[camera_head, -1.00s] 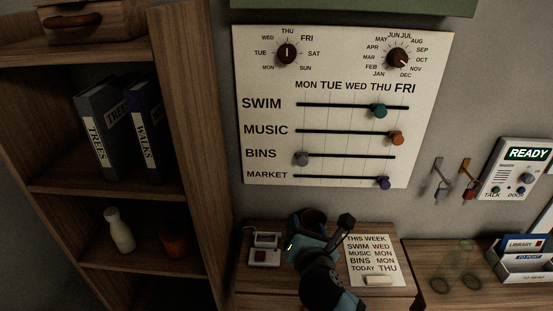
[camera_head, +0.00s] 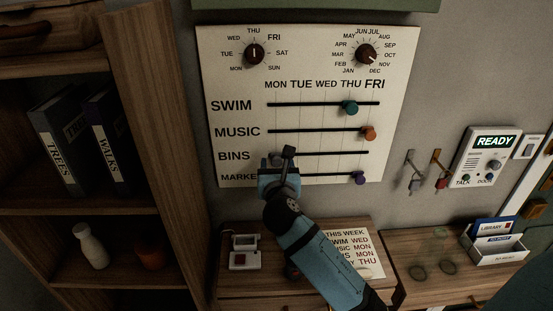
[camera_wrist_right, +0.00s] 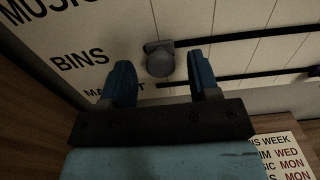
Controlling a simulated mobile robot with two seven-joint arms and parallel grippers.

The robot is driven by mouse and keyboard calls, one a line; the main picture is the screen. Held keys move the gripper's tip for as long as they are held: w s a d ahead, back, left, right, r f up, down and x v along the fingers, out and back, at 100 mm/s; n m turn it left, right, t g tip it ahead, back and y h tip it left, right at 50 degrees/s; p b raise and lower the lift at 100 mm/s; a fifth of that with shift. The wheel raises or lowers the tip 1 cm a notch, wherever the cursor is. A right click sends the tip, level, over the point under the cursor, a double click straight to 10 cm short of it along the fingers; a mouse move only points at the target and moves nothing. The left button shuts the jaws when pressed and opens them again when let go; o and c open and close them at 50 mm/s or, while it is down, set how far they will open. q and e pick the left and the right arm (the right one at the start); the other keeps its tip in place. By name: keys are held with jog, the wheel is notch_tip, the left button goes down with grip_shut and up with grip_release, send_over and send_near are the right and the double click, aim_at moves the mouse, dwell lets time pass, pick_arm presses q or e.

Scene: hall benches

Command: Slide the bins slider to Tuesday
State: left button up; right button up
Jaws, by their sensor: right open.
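The white planner board (camera_head: 232,60) hangs on the wall with slider rows for swim, music, bins and market. The grey bins knob (camera_wrist_right: 160,62) sits at the left end of its dark track, under MON; in the head view my right gripper largely hides it. My right gripper (camera_head: 277,166) is at the board's lower left, reaching up to the bins row. In the wrist view its two blue fingers (camera_wrist_right: 162,80) are open, one on each side of the knob. I cannot tell whether they touch it. My left gripper is not in view.
The teal swim knob (camera_head: 350,107), orange music knob (camera_head: 369,132) and purple market knob (camera_head: 360,178) sit to the right. Below are a wooden bench top (camera_head: 232,280) and a paper note (camera_head: 368,262). A shelf (camera_head: 165,120) stands left; keys (camera_head: 441,183) hang right.

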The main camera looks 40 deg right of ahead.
jog(key=shift+x, duration=1.15)
